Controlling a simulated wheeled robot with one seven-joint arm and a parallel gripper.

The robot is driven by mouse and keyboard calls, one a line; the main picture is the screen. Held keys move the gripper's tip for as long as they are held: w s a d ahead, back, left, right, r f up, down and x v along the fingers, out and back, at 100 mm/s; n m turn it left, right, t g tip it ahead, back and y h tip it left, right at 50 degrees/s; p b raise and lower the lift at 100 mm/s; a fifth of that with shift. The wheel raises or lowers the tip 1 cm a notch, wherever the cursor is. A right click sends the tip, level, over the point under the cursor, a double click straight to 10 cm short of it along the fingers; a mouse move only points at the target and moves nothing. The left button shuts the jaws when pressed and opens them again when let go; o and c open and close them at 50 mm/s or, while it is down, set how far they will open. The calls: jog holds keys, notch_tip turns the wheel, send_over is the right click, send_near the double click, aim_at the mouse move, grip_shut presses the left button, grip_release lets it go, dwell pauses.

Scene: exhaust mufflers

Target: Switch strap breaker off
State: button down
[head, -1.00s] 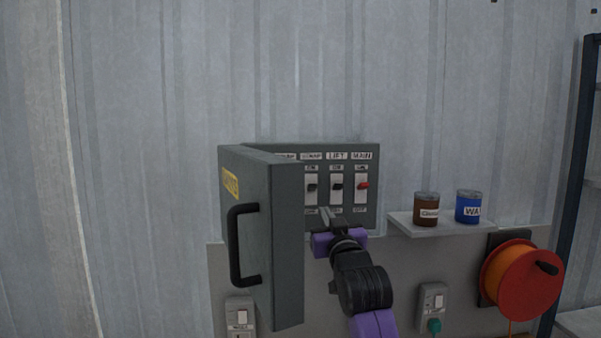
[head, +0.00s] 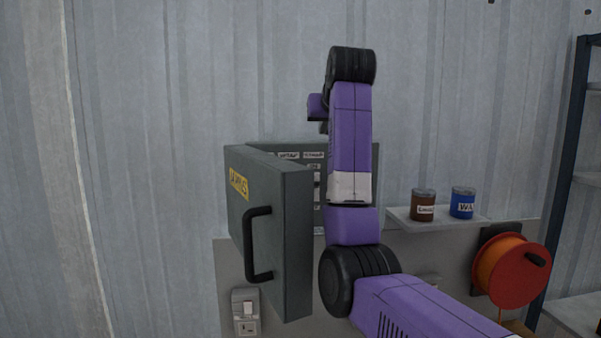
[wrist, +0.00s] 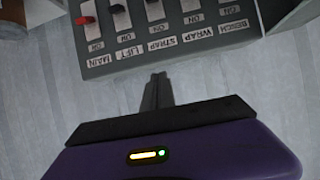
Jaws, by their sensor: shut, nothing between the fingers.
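The grey breaker panel (wrist: 205,49) shows upside down in the wrist view, with labels MAIN, LIFT, STRAP, WRAP and BENCH. The STRAP label (wrist: 162,43) sits below a white switch plate (wrist: 154,10); its toggle is cut off by the frame's top edge. The MAIN toggle (wrist: 86,20) is red and the LIFT toggle (wrist: 117,8) is black. My gripper (wrist: 158,78) is shut and empty, just beyond the panel's labelled edge, apart from the switches. In the head view my raised arm covers much of the panel (head: 262,149), and the fingertips are hidden.
The panel's open door (head: 290,235) with a black handle (head: 254,245) stands out on the left. A shelf (head: 440,218) holds a brown can (head: 422,207) and a blue can (head: 462,205). An orange reel (head: 503,270) hangs at right.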

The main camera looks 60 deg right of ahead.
aim_at(316, 185)
notch_tip(316, 185, down, 6)
jog(key=a+g+y, duration=0.2)
jog(key=a, duration=0.1)
jog(key=shift+s, duration=0.4)
jog(key=shift+d+f, duration=0.1)
jog(key=shift+f, duration=0.05)
jog(key=x, duration=1)
jog(key=shift+f+b, duration=0.2)
jog(key=shift+b, duration=0.1)
